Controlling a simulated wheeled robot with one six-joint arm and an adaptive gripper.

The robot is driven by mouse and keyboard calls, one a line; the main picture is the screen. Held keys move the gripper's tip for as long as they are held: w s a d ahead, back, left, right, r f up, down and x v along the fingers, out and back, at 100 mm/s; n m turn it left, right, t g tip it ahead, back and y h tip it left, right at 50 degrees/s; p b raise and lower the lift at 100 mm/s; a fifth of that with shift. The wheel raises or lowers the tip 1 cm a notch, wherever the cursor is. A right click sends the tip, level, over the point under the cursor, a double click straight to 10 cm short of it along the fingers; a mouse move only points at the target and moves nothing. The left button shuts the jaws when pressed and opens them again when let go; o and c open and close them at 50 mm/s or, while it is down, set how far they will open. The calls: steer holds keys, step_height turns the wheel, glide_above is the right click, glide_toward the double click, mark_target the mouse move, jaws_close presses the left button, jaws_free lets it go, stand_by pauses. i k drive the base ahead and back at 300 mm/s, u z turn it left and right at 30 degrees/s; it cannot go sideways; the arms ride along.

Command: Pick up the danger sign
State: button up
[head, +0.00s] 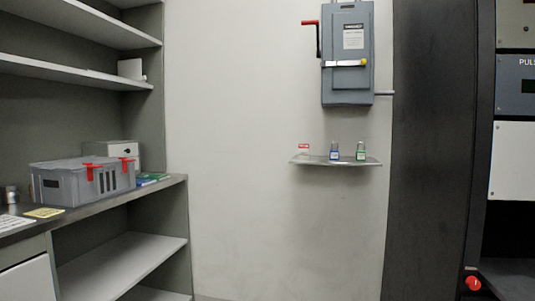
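A small white item with a red band (304,149) sits at the left end of the small wall shelf (312,161). It looks like the danger sign, but its lettering is too small to read. A blue padlock-like item (335,152) and a green one (361,152) stand to its right on the same shelf, apart from it. My gripper is not in the head view.
A grey switch box (347,85) with a red lever (311,38) hangs above the shelf. Left, a counter holds a grey crate (70,188) with red latches, a white box and a yellow card (44,213). A dark cabinet (430,150) stands right. The wall below the shelf is bare.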

mark_target(303, 149)
steer(key=u, duration=1.05)
steer(key=i, duration=2.25)
steer(key=z, duration=2.6)
